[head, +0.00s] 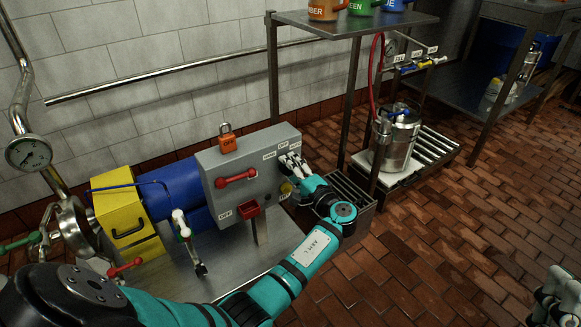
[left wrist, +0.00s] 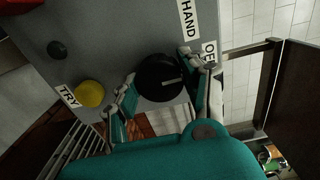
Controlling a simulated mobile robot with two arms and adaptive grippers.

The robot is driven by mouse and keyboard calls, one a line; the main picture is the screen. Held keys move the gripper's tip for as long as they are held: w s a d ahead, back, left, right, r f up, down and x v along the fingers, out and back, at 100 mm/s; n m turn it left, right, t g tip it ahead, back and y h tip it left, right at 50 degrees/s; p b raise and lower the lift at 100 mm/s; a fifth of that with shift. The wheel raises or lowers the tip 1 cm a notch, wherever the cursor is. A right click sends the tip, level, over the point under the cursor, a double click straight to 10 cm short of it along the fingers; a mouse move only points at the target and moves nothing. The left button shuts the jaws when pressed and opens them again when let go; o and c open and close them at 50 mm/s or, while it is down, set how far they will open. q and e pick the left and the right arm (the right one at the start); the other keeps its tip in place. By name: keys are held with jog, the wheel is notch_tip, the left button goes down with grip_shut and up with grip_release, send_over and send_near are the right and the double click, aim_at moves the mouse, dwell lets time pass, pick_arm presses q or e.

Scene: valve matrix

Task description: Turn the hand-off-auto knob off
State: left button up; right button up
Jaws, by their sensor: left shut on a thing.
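The grey control box (head: 245,165) stands on a post over a metal table. The HAND label (left wrist: 188,18) and a partly hidden OFF label (left wrist: 209,52) are above right. My right gripper (head: 557,297) is at the lower right, cut by the frame edge.
A yellow button (left wrist: 90,93) with a TRY label (left wrist: 68,96) and a small black button (left wrist: 57,49) are beside the knob.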

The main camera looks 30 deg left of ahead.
pick_arm(q)
jog(key=o, duration=1.2)
jog(key=shift+w, duration=0.1)
jog(key=v, duration=1.2)
